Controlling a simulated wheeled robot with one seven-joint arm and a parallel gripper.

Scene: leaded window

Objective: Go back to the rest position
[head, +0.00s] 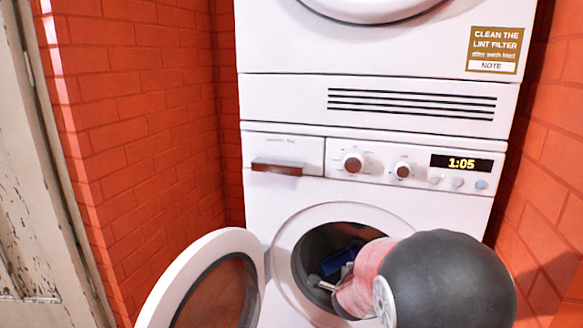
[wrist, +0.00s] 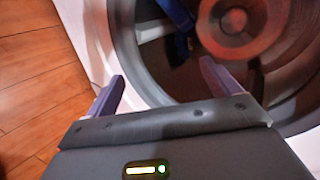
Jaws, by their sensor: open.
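My gripper (wrist: 162,72) is open, with its two purple fingers apart and nothing between them that I can make out. In the wrist view it faces the round opening of the washer drum (wrist: 125,45). A dark blue item (wrist: 180,25), which looks like cloth, is inside the drum beyond the fingers. In the head view my arm reaches to the drum opening of the white washer (head: 225,195) and covers its right part. The gripper itself is mostly hidden there. A blue patch (head: 338,262) shows in the dark opening.
The washer's round door (head: 250,255) stands open to the left of the opening. A second white machine (head: 290,45) is stacked above. Red brick walls (head: 140,120) close in both sides, and a worn door (head: 30,200) is at far left. Wooden floor (wrist: 35,75) shows in the wrist view.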

